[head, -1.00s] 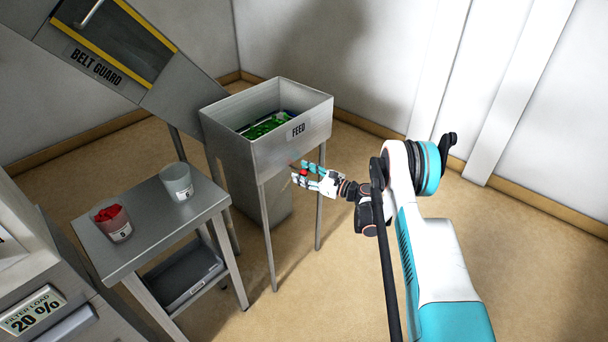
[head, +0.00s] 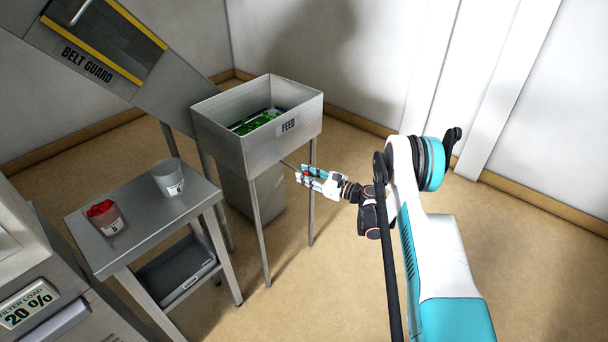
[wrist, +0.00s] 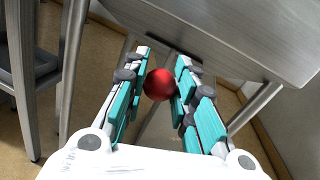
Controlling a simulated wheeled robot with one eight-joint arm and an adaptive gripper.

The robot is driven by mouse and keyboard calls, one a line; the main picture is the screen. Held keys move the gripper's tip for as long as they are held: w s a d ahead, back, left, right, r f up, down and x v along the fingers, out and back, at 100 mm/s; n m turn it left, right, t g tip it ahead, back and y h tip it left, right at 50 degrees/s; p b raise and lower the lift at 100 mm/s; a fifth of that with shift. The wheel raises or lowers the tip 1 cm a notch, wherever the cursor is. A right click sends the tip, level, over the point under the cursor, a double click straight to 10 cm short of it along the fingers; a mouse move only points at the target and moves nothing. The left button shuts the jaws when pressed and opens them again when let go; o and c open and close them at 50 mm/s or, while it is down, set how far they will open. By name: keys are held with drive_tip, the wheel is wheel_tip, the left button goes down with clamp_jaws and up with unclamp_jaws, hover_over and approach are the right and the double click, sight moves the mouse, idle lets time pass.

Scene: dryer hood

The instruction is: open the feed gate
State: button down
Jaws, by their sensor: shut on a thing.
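The feed hopper (head: 256,140) is a grey metal box on legs with a FEED label and green material inside. A thin rod (head: 288,164) sticks out from under its front right side toward my gripper (head: 306,175). In the wrist view, a red ball knob (wrist: 159,85) sits between the teal-padded fingers of my gripper (wrist: 160,88), which is shut on it. The gate plate itself is hidden beneath the hopper.
Floor to the right of the hopper is open.

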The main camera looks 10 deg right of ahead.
drive_tip(key=c, duration=1.3)
unclamp_jaws()
drive_tip(key=shift+s+d, duration=0.1)
drive_tip(key=v, duration=1.1)
drive_tip(key=shift+s+d, duration=0.25)
